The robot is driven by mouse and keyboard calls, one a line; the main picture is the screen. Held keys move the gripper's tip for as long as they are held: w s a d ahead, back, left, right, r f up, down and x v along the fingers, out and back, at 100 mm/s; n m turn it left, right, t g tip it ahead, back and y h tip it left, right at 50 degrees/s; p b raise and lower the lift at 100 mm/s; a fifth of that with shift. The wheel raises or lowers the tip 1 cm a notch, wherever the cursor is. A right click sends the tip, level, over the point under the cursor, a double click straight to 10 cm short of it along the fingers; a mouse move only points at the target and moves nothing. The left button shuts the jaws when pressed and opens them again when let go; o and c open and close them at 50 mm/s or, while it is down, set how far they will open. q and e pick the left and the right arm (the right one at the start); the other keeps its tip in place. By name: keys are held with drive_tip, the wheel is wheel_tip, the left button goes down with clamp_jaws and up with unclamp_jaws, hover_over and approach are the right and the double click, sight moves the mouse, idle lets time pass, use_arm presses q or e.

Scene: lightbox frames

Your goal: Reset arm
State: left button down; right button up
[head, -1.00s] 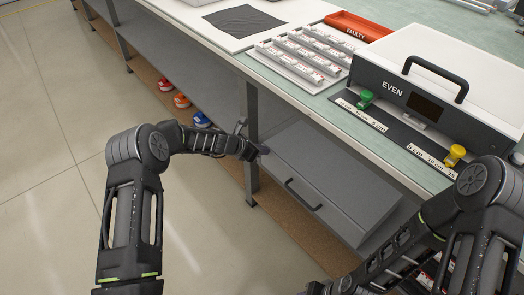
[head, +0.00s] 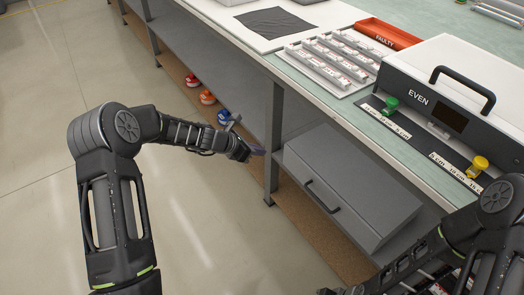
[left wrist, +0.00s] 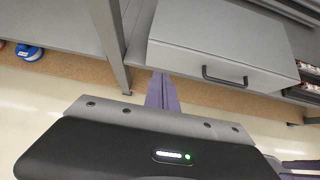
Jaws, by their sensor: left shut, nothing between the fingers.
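My left gripper (head: 256,150) reaches in from the left in the head view, in front of the bench and just left of the grey drawer case. In the left wrist view its purple fingers (left wrist: 162,92) are together with nothing between them. They point toward the lower left corner of the grey case (left wrist: 215,45); I cannot tell the exact gap. My right arm (head: 440,245) enters at the lower right of the head view. Its fingertips are out of clear sight.
The bench top (head: 275,62) holds a machine marked EVEN (head: 455,105), a tray of parts (head: 335,60), a red FAULTY bin (head: 390,33) and a dark cloth (head: 275,20). A bench leg (head: 272,140) stands beside the left gripper. The floor at left is clear.

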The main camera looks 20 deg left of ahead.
idle(0.4)
use_arm(q)
drive_tip(key=s+d+f+m+g+y+p, duration=0.2)
drive_tip(key=s+f+m, duration=0.3)
drive_tip(key=s+m, duration=0.35)
drive_tip(key=s+d+f+m+g+y+p, duration=0.1)
drive_tip(key=s+f+m+g+p, duration=0.1)
drive_tip(key=s+f+m, duration=0.45)
drive_tip(key=s+d+r+m+g+p, duration=0.1)
drive_tip(key=s+d+r+m+p, duration=0.1)
drive_tip(key=s, duration=0.6)
drive_tip(key=s+d+r+m+p, duration=0.2)
drive_tip(key=s+d+m, duration=0.3)
drive_tip(key=s, duration=0.3)
drive_tip(key=s+d+r+m+g+h+p, duration=0.1)
drive_tip(key=s+d+r+m+p, duration=0.1)
drive_tip(key=s, duration=0.6)
drive_tip(key=shift+d+r+m+g+p, duration=0.3)
drive_tip(key=shift+d+m+p, duration=0.4)
drive_tip(key=shift+m+p, duration=0.3)
